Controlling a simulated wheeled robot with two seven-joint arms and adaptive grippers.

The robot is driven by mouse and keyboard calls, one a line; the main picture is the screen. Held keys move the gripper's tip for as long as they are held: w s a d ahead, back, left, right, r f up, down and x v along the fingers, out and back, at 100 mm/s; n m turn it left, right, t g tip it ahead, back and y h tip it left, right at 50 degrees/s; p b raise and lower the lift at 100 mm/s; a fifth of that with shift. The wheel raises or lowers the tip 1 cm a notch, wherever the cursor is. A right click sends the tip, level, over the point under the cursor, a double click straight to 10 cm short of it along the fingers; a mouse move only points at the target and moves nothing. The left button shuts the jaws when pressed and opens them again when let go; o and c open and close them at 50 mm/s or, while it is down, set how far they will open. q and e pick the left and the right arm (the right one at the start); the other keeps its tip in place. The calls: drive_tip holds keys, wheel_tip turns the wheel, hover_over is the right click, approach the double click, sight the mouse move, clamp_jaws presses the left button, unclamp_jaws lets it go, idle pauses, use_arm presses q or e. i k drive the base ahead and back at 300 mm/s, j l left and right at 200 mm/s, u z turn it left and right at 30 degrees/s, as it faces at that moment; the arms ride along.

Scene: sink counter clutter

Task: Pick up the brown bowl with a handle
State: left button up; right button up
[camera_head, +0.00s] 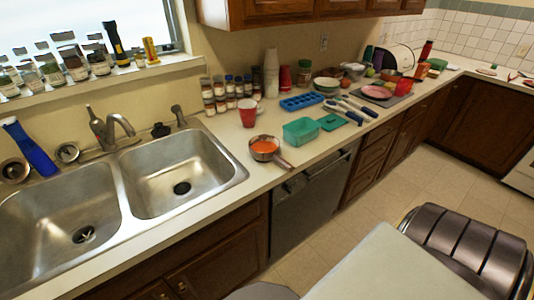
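A small round bowl with a handle (264,149), brownish outside and orange inside, stands upright on the counter just right of the sink. Its handle points to the lower right, toward the counter's front edge. Neither of my grippers shows in the head view, so I cannot tell whether they are open or shut.
A red cup (248,113) stands behind the bowl and a teal container (301,131) is to its right. Several jars stand behind. A blue ice tray (301,102) and utensils lie farther right. The double sink (182,165) is left; bare counter lies around the bowl.

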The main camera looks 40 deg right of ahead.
sight(265, 148)
drive_tip(key=z, duration=1.5)
